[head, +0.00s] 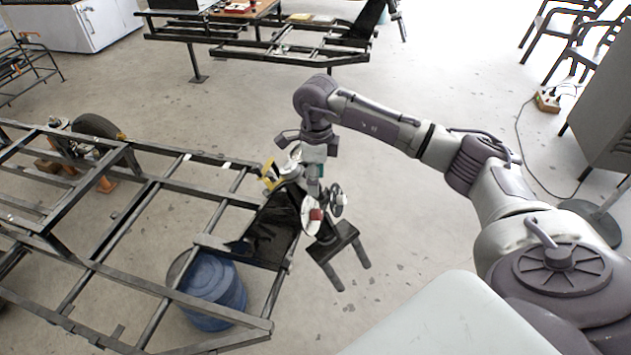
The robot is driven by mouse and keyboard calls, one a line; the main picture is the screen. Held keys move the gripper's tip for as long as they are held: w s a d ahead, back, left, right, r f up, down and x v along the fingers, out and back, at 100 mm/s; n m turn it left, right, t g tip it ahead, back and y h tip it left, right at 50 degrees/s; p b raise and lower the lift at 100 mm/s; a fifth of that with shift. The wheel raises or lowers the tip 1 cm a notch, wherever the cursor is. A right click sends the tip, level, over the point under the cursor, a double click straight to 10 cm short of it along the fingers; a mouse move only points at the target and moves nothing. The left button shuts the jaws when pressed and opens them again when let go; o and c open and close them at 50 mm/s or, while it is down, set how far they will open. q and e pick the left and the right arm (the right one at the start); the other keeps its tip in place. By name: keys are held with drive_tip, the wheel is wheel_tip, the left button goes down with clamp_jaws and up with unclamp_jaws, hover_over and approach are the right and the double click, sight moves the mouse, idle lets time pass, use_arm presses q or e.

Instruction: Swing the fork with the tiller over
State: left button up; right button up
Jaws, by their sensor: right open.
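My right gripper (352,277) is open and empty, its two dark fingers pointing down over the bare floor, just right of the near chassis frame (205,240). At that frame's right end is a black panel (268,232), with a yellow part (269,176) above it. My right wrist, with white and red parts around it, overlaps this end. I cannot clearly make out the fork or the tiller there; they may be partly hidden behind my wrist. No contact shows between the fingers and the frame. My left gripper is not in view.
A blue barrel (211,290) stands under the near frame. A wheel (97,135) sits at its far left. A second chassis (290,40) stands at the back. Chairs (570,38) and a power strip with a cable (547,101) are at right. The floor between is clear.

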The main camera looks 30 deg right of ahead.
drive_tip(key=shift+f, duration=1.4)
clamp_jaws()
